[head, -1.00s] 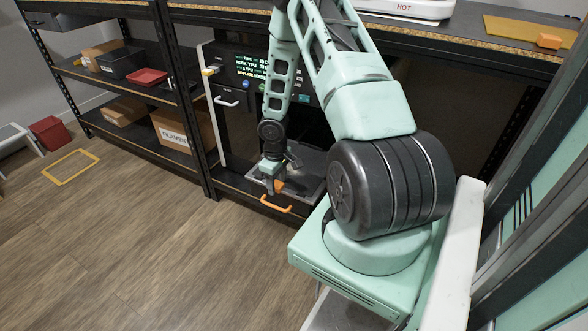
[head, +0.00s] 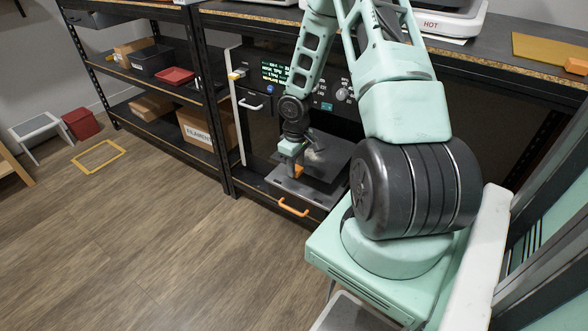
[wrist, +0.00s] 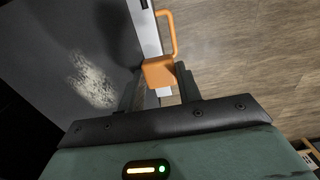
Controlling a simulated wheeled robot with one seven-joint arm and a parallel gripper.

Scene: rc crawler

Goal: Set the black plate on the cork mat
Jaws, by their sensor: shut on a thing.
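The black plate (head: 335,152) is a dark flat sheet with a pale worn patch and an orange tab. My gripper (head: 296,165) is shut on that tab, with the plate apparently just above the pulled-out drawer (head: 300,192) of a black machine. In the wrist view the tab sits between the two fingers (wrist: 158,85), and the plate (wrist: 60,60) with its pale patch spreads to the left. A tan mat (head: 545,50), which looks like the cork mat, lies on the bench top at the far right. An orange block (head: 577,66) is at its near edge.
The drawer's orange handle (head: 293,208) sticks out below the plate. A white device marked HOT (head: 440,22) stands on the bench left of the mat. Shelves (head: 140,75) with bins and boxes stand at left.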

